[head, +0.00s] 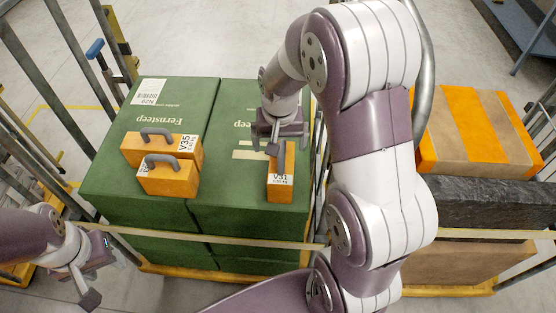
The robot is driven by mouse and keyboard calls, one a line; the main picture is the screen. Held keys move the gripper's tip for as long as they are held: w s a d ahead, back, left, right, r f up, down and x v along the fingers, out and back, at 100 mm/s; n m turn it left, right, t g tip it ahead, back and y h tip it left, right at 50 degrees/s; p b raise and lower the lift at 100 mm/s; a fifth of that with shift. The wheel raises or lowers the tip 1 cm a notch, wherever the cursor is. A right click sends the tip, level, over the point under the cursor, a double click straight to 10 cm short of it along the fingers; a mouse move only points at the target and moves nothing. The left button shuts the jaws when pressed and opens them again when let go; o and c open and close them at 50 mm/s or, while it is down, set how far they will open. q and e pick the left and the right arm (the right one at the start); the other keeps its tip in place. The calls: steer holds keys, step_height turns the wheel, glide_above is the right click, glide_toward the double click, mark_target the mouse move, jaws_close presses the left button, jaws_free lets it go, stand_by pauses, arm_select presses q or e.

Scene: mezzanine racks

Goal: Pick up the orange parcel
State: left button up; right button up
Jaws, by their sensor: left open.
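Three small orange parcels rest on top of green boxes in the head view. The rear left parcel (172,152) has a grey handle and a white V35 label. The front left parcel (170,183) has a grey handle and a partly covered label. The right parcel (288,162) stands narrow end towards me, with a white label; its top is partly hidden by my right gripper. My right gripper (277,146) is right over that parcel; its grip there is hidden. My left gripper (98,277) is open and empty at the lower left, away from the parcels.
The green Fernsteep boxes (105,185) stand in a cage cart with grey metal posts and a pale strap (200,238) across the front. A second cart on the right holds a brown box with orange stripes (460,120) on a black wrapped load (490,203).

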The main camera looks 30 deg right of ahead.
mark_target(282, 160)
steer(key=shift+w+d+m, duration=0.5)
steer(key=shift+w+m, duration=0.1)
steer(key=shift+w, duration=0.1)
steer(key=f+p, duration=0.1)
steer(key=f, duration=0.2)
steer(key=f+p, duration=0.1)
steer(key=f, duration=0.3)
steer(key=w+d+f+p, duration=0.1)
steer(key=f, duration=0.3)
steer(key=shift+f, duration=0.2)
steer(key=shift+w+f, duration=0.1)
steer(key=shift+f, duration=0.1)
steer(key=c, duration=1.2)
steer(key=shift+r, duration=0.1)
jaws_close()
